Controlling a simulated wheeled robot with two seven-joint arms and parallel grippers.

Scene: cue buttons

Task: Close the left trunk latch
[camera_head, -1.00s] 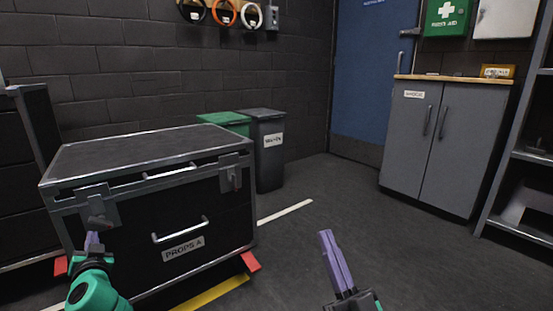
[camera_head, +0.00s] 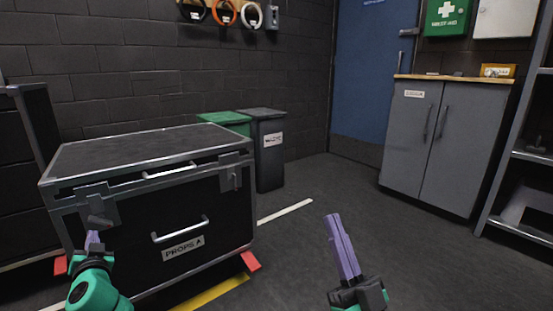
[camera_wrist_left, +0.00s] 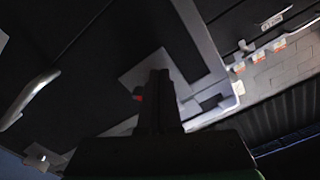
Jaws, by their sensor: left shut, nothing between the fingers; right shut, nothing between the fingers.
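The black trunk (camera_head: 140,153) labelled PROPS A stands at the left with silver edges, its lid down. The left trunk latch (camera_head: 98,207) is a grey metal plate at the left of its front face. My left gripper (camera_head: 93,238) is shut and empty, its purple fingers at the lower part of this latch; I cannot tell if they touch it. In the left wrist view the fingers (camera_wrist_left: 157,92) cover part of the grey latch plate (camera_wrist_left: 140,75). The right latch (camera_head: 234,178) sits at the trunk's front right. My right gripper (camera_head: 332,219) is shut and empty, over the floor.
Silver handles (camera_head: 181,229) stick out from the trunk's front. Red corner pieces (camera_head: 250,261) sit at its base. Bins (camera_head: 267,150) stand behind it. A grey cabinet (camera_head: 425,140) is at the right. The floor between is clear.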

